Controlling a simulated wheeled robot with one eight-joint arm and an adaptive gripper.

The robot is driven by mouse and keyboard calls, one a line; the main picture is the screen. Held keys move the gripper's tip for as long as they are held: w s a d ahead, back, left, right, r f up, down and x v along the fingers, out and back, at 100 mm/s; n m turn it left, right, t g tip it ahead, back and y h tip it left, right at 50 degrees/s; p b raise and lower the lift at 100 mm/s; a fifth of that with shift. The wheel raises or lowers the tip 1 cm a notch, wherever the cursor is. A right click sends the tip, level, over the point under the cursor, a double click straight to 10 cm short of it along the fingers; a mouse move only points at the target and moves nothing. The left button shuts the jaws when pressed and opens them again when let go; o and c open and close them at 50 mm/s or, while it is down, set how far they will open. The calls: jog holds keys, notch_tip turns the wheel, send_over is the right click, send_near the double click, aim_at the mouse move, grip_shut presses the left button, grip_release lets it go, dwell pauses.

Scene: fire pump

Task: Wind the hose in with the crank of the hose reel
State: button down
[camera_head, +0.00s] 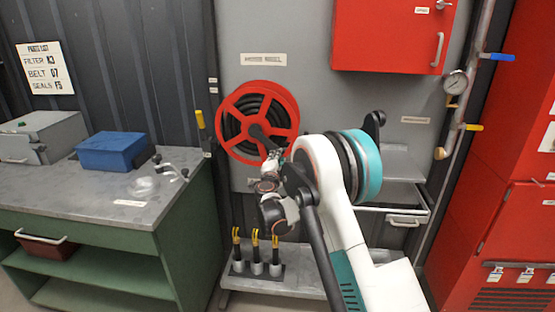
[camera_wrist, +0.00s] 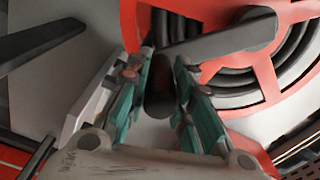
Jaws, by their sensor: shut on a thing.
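The hose reel (camera_head: 287,105) has a red spoked face and hangs on the grey wall panel, with black hose (camera_head: 243,103) coiled behind the spokes. In the wrist view the red reel face (camera_wrist: 222,100) and dark hose coils (camera_wrist: 237,82) fill the upper right. The grey crank arm (camera_wrist: 215,42) runs left from a round hub to a dark crank handle (camera_wrist: 159,92). My gripper (camera_wrist: 160,88) has its teal-padded fingers on both sides of this handle and is shut on it. In the head view my gripper (camera_head: 272,158) is at the lower part of the reel, partly hidden by my arm.
A green workbench (camera_head: 100,215) with a blue box (camera_head: 111,150) stands at left. Below the reel, a low shelf holds several yellow-tipped nozzles (camera_head: 255,255). A red cabinet (camera_head: 390,35) is above right; a pipe with a gauge (camera_head: 456,82) runs at right.

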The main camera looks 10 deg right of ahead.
jog(key=c, duration=1.4)
grip_release()
jog(key=shift+a+f, duration=0.15)
jog(key=shift+f, duration=0.05)
jog(key=shift+o, duration=0.2)
jog(key=shift+r, duration=0.1)
jog(key=v, duration=1.2)
